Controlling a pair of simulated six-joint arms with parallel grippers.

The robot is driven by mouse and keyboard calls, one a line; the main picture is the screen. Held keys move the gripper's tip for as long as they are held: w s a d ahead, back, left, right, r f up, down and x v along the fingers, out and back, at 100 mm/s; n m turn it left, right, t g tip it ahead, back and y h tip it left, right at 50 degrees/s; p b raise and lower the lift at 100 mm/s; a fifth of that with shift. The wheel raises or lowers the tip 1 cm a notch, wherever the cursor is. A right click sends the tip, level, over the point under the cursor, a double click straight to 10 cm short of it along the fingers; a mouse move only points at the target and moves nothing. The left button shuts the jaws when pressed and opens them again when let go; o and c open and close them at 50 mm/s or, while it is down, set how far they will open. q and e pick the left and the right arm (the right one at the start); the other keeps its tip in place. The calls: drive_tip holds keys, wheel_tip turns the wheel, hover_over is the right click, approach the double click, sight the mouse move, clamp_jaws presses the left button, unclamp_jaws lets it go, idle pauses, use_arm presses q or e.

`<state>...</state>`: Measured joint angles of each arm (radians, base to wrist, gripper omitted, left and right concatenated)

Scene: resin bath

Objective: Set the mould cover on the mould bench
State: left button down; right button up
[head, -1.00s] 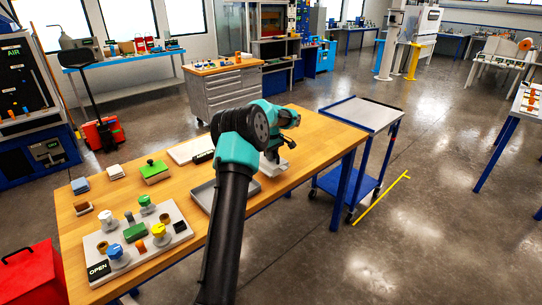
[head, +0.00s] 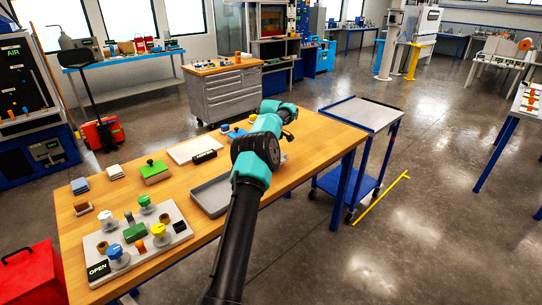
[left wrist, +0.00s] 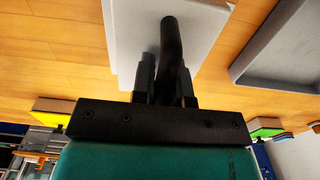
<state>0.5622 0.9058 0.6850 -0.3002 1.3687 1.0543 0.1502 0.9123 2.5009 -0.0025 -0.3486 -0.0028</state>
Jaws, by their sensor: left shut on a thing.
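My left gripper (left wrist: 165,85) is shut on the dark upright handle (left wrist: 171,45) of a pale grey-white flat piece, which looks like the mould cover (left wrist: 205,22). In the head view my arm hides the gripper and most of the cover; only a pale sliver (head: 284,157) shows. The cover is over the wooden bench (head: 325,135); I cannot tell whether it touches the bench top. I cannot tell which fixture is the mould bench. My right gripper is not in view.
A shallow grey tray (head: 210,201) lies beside my arm. A white plate (head: 188,151) with a black label is behind it. A board with several coloured knobs (head: 102,244) is at left. A cart (head: 362,112) stands right.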

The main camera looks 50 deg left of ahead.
use_arm(q)
drive_tip(key=shift+f, duration=1.65)
drive_tip(key=shift+f, duration=0.1)
drive_tip(key=c, duration=1.1)
unclamp_jaws()
drive_tip(key=shift+f, duration=0.1)
wheel_tip(320, 180, up, 12)
drive_tip(key=shift+r, duration=0.15)
